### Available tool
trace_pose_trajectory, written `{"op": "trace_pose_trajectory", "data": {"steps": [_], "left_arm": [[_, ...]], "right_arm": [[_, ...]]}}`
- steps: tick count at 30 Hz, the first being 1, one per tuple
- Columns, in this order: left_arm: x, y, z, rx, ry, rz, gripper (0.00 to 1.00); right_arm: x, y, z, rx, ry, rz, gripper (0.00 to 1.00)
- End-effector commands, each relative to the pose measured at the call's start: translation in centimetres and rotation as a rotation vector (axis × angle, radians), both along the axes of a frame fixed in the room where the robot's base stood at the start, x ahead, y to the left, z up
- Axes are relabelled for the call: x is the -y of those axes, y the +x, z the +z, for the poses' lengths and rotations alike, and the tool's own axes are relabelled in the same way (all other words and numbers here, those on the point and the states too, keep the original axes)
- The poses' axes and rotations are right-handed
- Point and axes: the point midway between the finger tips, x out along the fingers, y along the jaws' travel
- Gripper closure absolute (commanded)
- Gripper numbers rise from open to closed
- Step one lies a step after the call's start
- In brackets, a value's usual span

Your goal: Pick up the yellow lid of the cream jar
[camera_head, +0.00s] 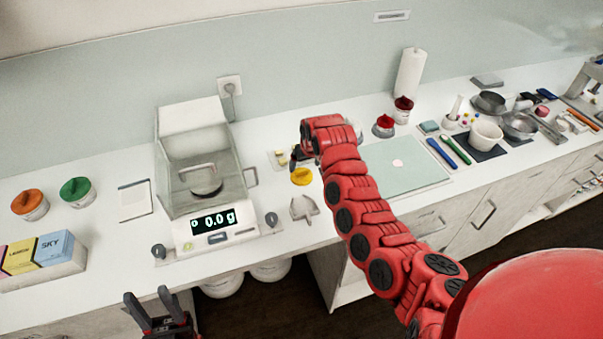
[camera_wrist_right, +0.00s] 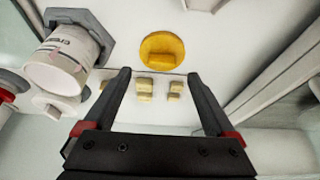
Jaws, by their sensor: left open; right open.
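The yellow lid (camera_head: 301,176) lies on the white counter, just in front of my right gripper (camera_head: 298,157). In the right wrist view the round yellow lid (camera_wrist_right: 162,50) with its raised grip bar lies beyond the fingertips, roughly centred between them. My right gripper (camera_wrist_right: 158,76) is open and empty, with nothing touching the lid. A white open-looking jar labelled "Cream" (camera_wrist_right: 62,58) shows at the left of the wrist view; in the head view my right arm largely hides that area. My left gripper (camera_head: 146,294) is open and empty at the counter's front edge, lower left.
Several small beige blocks (camera_wrist_right: 145,87) lie between my right fingers and the lid. A scale (camera_head: 215,235) with a glass enclosure stands left of the lid. A pale green mat (camera_head: 408,170) lies to the right.

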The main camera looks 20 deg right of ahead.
Motion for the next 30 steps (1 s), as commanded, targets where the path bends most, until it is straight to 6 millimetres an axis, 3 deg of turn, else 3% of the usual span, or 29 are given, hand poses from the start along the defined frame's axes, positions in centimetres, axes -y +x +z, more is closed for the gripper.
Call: {"op": "trace_pose_trajectory", "data": {"steps": [11, 15, 28, 30], "left_arm": [[0.0, 0.0, 2.2, 0.0, 0.0, 0.0, 0.5], [0.0, 0.0, 1.9, 0.0, 0.0, 0.0, 0.5], [0.0, 0.0, 2.0, 0.0, 0.0, 0.0, 0.5], [0.0, 0.0, 2.0, 0.0, 0.0, 0.0, 0.5]], "right_arm": [[-0.4, 1.0, -2.4, -0.009, -0.004, 0.005, 0.1], [-0.4, 1.5, -4.0, -0.01, -0.006, 0.008, 0.1], [-0.3, 1.9, -4.8, -0.004, -0.001, 0.001, 0.1], [-0.3, 1.9, -4.8, -0.004, -0.001, 0.001, 0.21]]}}
